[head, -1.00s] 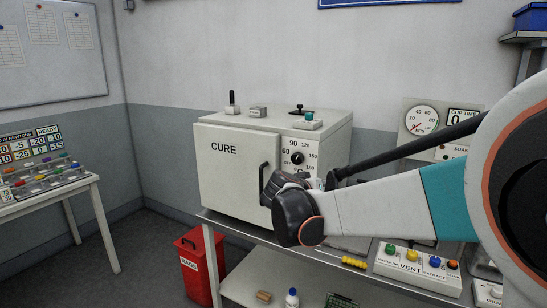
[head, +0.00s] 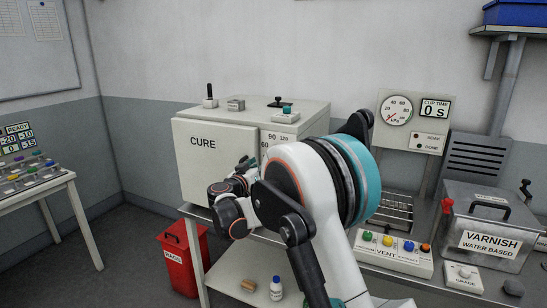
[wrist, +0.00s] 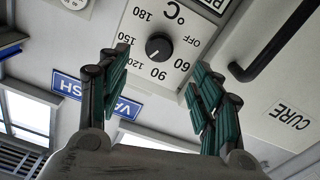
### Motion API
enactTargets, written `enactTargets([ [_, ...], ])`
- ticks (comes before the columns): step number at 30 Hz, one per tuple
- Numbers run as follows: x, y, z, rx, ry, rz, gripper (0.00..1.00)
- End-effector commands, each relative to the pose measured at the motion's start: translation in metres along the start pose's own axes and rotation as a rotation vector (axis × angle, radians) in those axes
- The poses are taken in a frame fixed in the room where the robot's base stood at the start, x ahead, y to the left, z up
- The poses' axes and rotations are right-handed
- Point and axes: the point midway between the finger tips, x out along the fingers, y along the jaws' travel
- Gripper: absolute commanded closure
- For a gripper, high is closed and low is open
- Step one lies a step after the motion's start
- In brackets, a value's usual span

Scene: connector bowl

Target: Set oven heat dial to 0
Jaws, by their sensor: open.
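The oven marked CURE (head: 216,165) stands on a bench in the head view. Its heat dial is hidden there behind my arm; only the top of the scale panel (head: 278,138) shows. In the wrist view, which is upside down, the black dial (wrist: 158,46) sits on a white panel marked OFF, 60, 90, 120, 150 and 180; no 0 shows. A small pale mark on the dial faces roughly between 90 and 120. My gripper (wrist: 160,76) is open and empty, its green-padded fingers spread either side below the dial in the picture, apparently not touching it.
The black oven door handle (wrist: 277,45) is right of the fingers in the wrist view. On the bench to the right are the VENT button box (head: 394,256) and the varnish tank (head: 486,228). A red bin (head: 182,262) stands on the floor.

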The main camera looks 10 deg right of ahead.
Motion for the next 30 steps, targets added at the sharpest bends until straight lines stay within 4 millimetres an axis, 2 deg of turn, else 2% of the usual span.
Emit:
enactTargets([
  [3,0.026,0.001,0.002,0.000,-0.001,0.002,0.41],
  [9,0.063,0.000,0.002,0.000,-0.001,0.002,0.41],
  [15,0.089,0.000,0.001,0.000,-0.001,0.000,0.41],
  [21,0.100,0.000,0.000,0.000,-0.001,0.000,0.41],
  [29,0.100,0.000,0.000,0.000,-0.001,-0.001,0.41],
  [30,0.100,0.000,0.000,0.000,-0.001,-0.001,0.50],
])
